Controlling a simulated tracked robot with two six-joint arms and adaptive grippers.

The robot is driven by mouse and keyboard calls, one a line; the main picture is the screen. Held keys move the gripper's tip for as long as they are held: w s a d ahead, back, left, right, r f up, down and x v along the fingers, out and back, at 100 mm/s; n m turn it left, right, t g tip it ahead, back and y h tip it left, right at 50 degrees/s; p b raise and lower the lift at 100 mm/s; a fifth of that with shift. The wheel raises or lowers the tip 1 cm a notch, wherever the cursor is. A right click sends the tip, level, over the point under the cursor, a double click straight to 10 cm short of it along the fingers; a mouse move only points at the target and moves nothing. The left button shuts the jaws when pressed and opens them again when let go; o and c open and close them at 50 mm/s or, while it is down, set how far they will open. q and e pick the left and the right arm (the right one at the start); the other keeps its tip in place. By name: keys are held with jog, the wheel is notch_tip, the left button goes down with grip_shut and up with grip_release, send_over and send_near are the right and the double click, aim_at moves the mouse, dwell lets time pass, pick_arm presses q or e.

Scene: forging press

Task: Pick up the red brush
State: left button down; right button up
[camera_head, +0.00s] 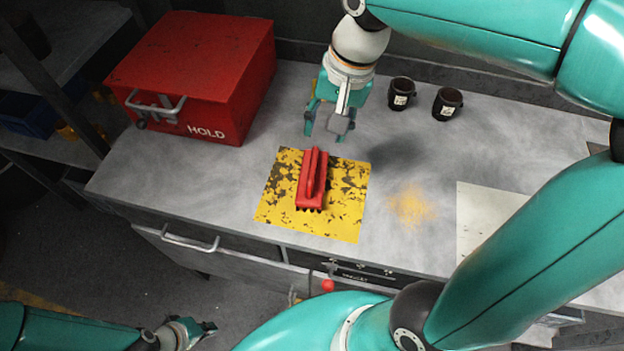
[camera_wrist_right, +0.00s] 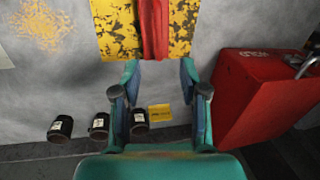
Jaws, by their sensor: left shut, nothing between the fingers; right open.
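The red brush (camera_head: 313,180) lies on a worn yellow patch (camera_head: 348,215) on the grey workbench, its long raised handle on top. My right gripper (camera_head: 329,128) is open and empty above the bench, just behind the brush's far end and apart from it. In the right wrist view the brush (camera_wrist_right: 154,28) is at the top, partly cut off by the frame, beyond and roughly in line with the gap between the open fingers (camera_wrist_right: 160,92). My left gripper (camera_head: 203,329) is shut and empty, low at the bottom left, in front of the bench.
A red box marked HOLD (camera_head: 205,75) with a metal handle stands at the left of the bench. Dark labelled cups (camera_head: 401,93) stand at the back; three show in the right wrist view (camera_wrist_right: 99,126). A pale plate (camera_head: 485,220) lies at right. The bench beside the brush is clear.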

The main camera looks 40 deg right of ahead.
aim_at(313, 167)
jog(key=f, duration=0.5)
jog(key=w+a+f, duration=0.1)
jog(key=f, duration=0.2)
jog(key=shift+w+a+f, duration=0.1)
jog(key=shift+f, duration=0.15)
jog(key=shift+w+a+f, duration=0.15)
jog(key=shift+f, duration=1.15)
jog(key=shift+w+a+f, duration=0.1)
jog(key=shift+w+f, duration=0.05)
jog(key=shift+f, duration=1.15)
grip_shut()
